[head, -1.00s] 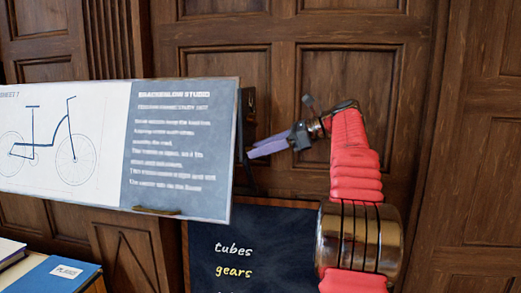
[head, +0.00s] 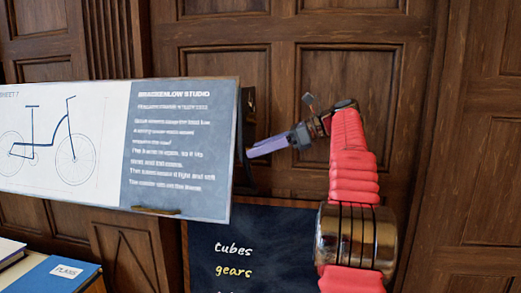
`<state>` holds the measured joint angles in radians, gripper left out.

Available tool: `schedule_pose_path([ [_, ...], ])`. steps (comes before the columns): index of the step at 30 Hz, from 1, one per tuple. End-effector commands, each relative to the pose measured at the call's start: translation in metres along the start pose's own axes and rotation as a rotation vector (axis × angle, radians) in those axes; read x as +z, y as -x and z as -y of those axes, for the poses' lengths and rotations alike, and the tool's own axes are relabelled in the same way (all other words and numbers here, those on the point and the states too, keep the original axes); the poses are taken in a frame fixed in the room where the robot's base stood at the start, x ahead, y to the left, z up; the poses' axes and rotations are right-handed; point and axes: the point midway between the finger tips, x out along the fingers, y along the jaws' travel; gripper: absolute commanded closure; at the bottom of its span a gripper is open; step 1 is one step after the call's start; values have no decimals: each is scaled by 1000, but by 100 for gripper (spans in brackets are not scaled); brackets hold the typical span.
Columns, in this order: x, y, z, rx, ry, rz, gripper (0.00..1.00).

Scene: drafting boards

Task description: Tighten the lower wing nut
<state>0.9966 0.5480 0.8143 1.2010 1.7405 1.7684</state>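The lower wing nut cannot be made out; the board's right edge and my fingers cover that area. The drafting board (head: 180,195) stands at left with a bicycle drawing and a grey text panel. A dark bracket (head: 250,108) shows just behind its right edge. My gripper (head: 252,152) comes in from the right with its purple fingers pointing left. The fingertips are at the board's right edge, by the dark bracket. The fingers overlap in this view, so the gap between them and anything held there are hidden.
A chalkboard (head: 265,250) with "tubes" and "gears" stands below. Blue and white books (head: 45,275) lie at the lower left. A small ledge (head: 156,211) sits on the board's lower edge. Wood panelling closes the back; the space right of my arm looks clear.

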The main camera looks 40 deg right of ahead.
Motion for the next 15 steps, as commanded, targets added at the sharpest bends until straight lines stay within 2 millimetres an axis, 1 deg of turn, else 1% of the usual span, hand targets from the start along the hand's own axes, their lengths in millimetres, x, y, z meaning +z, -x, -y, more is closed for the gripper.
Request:
schedule_pose_path([
  [10,0,3,0,-2,2,1,39],
  [15,0,17,1,-4,2,2,39],
])
